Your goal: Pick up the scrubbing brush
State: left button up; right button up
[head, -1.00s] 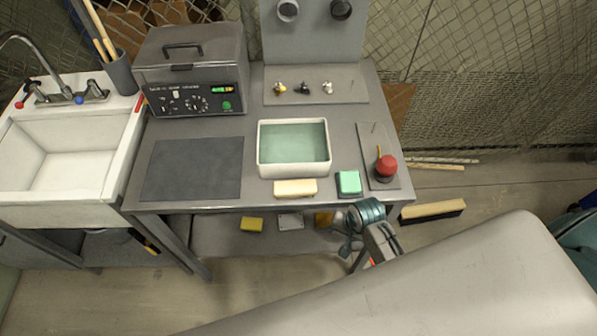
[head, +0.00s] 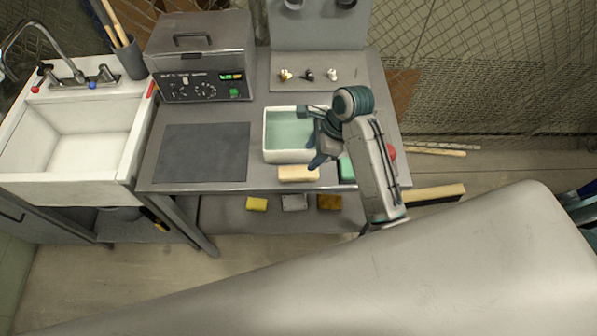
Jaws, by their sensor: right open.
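A pale wooden block (head: 297,173), which looks like the scrubbing brush, lies at the front edge of the grey bench, just in front of the white tub (head: 266,140). Its bristles cannot be made out. My right gripper (head: 311,137) is open and empty, its fingers pointing left over the right part of the tub. My left gripper is not in view.
A green sponge (head: 347,169) and a red knob (head: 392,152) are partly hidden by my right arm. A dark mat (head: 203,152) lies clear on the left. A control box (head: 200,60) stands behind it. A broom head (head: 436,193) lies on the floor at right.

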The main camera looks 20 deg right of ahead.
jog(key=p, duration=0.1)
send_over(299, 171)
jog(key=d, duration=0.2)
jog(key=f, duration=0.4)
jog(key=shift+s+a, duration=0.1)
jog(key=shift+s, duration=0.2)
jog(key=p+x, duration=0.1)
jog(key=x, duration=0.4)
jog(key=shift+f, duration=0.4)
jog(key=shift+f, duration=0.1)
jog(key=c, duration=0.8)
